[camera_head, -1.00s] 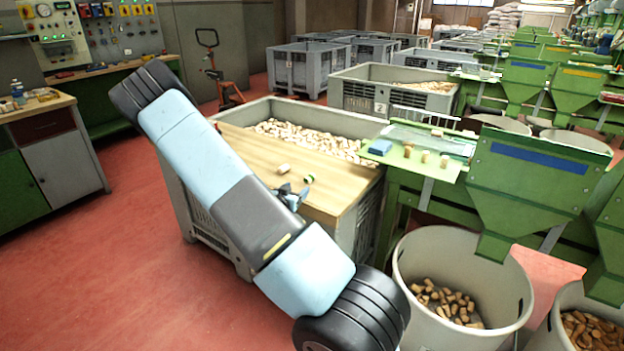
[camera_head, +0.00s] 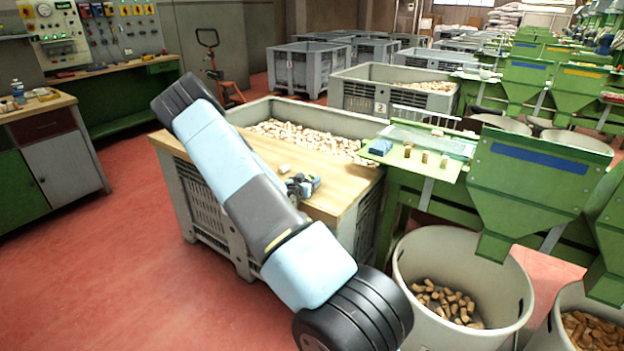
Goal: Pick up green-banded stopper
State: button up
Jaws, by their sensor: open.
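My gripper (camera_head: 303,186) is open, low over the wooden board (camera_head: 345,188) laid across the near part of a grey crate. The green-banded stopper does not show clearly now; my gripper covers the spot on the board where it lay. I cannot tell whether it is between the fingers. A plain pale stopper (camera_head: 285,168) lies on the board just behind and left of my gripper, apart from it as far as I can see.
The grey crate (camera_head: 187,185) holds many loose stoppers (camera_head: 312,139) behind the board. To the right, a green ledge (camera_head: 450,168) carries a blue block (camera_head: 381,147) and several upright stoppers. A large bin (camera_head: 411,318) with stoppers stands at front right.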

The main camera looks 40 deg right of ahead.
jog(key=shift+c, duration=0.2)
jog(key=c, duration=1.1)
jog(key=shift+c, duration=0.2)
